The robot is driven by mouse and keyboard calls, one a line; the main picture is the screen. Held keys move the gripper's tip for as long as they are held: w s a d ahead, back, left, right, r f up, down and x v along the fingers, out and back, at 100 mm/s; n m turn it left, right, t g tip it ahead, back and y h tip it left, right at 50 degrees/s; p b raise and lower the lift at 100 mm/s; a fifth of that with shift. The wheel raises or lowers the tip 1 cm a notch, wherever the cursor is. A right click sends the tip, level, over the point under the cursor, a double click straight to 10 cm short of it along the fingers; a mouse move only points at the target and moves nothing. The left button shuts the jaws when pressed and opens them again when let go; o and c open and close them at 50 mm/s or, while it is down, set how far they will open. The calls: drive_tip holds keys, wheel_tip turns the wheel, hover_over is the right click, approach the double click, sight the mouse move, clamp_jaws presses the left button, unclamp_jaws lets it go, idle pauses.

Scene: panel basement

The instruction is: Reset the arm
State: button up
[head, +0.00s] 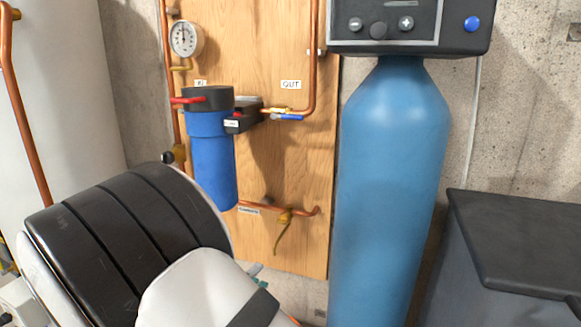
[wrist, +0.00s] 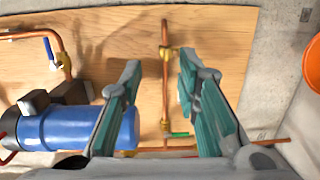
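My gripper (wrist: 160,72) is open in the wrist view, its two teal-padded fingers spread apart with nothing held between them. A vertical copper pipe (wrist: 165,90) with brass fittings shows in the gap between the fingers, against the plywood board behind. I cannot tell how far the fingers are from it. In the head view my white and black arm fills the lower left. It hides nearly all of the gripper there; only a small teal bit shows past the arm.
The plywood board (head: 262,165) carries a blue filter housing (head: 213,160), a pressure gauge (head: 186,38), copper pipes and a brass valve (head: 285,216). A tall blue tank (head: 390,180) and a dark bin (head: 510,240) stand right. An orange object (wrist: 313,62) is at the wrist view's right edge.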

drive_tip(key=s+d+r+m+g+h, duration=0.2)
drive_tip(key=s+d+r+m+g, duration=0.25)
drive_tip(key=d, duration=0.65)
drive_tip(key=s+d+r+m+g+h, duration=0.1)
drive_tip(key=d+r+m+g+h, duration=0.2)
drive_tip(key=d+r+g, duration=0.55)
drive_tip(key=s+d+r+m+g+y, duration=0.1)
drive_tip(key=s+d+m+g+y, duration=0.15)
drive_tip(key=s+d, duration=0.95)
drive_tip(key=s+a+m+y, duration=0.35)
drive_tip(key=s+y, duration=0.65)
drive_tip(key=s, duration=0.9)
wheel_tip(320, 180, up, 37)
drive_tip(key=n+t+p, duration=0.1)
drive_tip(key=t+p, duration=0.3)
drive_tip(key=p, duration=3.1)
drive_tip(key=shift+s+a, duration=0.2)
drive_tip(key=shift+y, duration=0.25)
